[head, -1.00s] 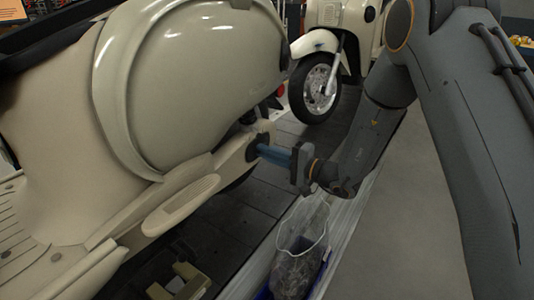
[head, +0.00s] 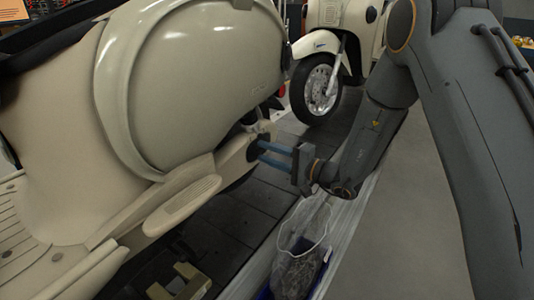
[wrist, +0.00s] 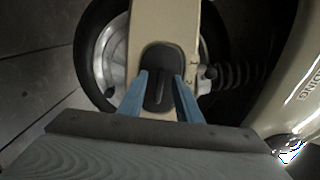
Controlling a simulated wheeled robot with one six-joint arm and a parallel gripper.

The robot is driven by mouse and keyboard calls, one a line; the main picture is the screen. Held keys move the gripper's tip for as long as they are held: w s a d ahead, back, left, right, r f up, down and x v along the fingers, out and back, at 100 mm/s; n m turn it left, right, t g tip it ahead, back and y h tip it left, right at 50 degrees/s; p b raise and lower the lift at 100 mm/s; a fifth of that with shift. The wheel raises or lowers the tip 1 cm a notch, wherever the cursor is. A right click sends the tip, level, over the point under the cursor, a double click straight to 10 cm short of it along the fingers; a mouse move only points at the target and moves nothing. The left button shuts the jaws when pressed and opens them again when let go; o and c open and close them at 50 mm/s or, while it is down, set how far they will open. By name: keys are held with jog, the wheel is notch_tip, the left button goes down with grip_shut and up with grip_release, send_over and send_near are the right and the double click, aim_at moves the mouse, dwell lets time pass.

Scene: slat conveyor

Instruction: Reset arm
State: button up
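My gripper (head: 264,151) reaches in from the right at the side of the cream scooter (head: 190,75). Its two blue fingers stand apart, with a gap between them. In the wrist view the fingertips (wrist: 160,78) lie on either side of a dark oval cover (wrist: 160,60) on the scooter's cream arm. Nothing is clearly held. Whether the fingertips touch the cover cannot be told.
A bin with a clear plastic liner (head: 302,245) stands below my gripper. A second cream scooter with its front wheel (head: 316,90) stands behind. The slat conveyor (head: 240,215) runs under the scooter.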

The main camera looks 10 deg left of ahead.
jog(key=v, duration=0.7)
jog(key=s+r+n+g+h, duration=0.3)
jog(key=s+r+g, duration=0.15)
jog(key=s, duration=0.65)
jog(key=s+r+n+g+h, duration=0.25)
jog(key=s+g, duration=0.35)
jog(key=s, duration=0.6)
jog(key=s+d+n+h, duration=0.1)
jog(key=s+d+h, duration=0.65)
jog(key=d, duration=0.35)
jog(key=s+d+r+t+h+p, duration=0.1)
jog(key=d+t+h, duration=0.1)
jog(key=d, duration=0.3)
jog(key=d+r+t+h+p, duration=0.1)
jog(key=d+t, duration=0.2)
jog(key=d, duration=0.2)
jog(key=d+r+m+h+p, duration=0.1)
jog(key=d+r+p, duration=0.8)
jog(key=p, duration=0.9)
jog(key=shift+d+r+m, duration=0.25)
jog(key=shift+r+m, duration=0.45)
jog(key=shift+m, duration=0.15)
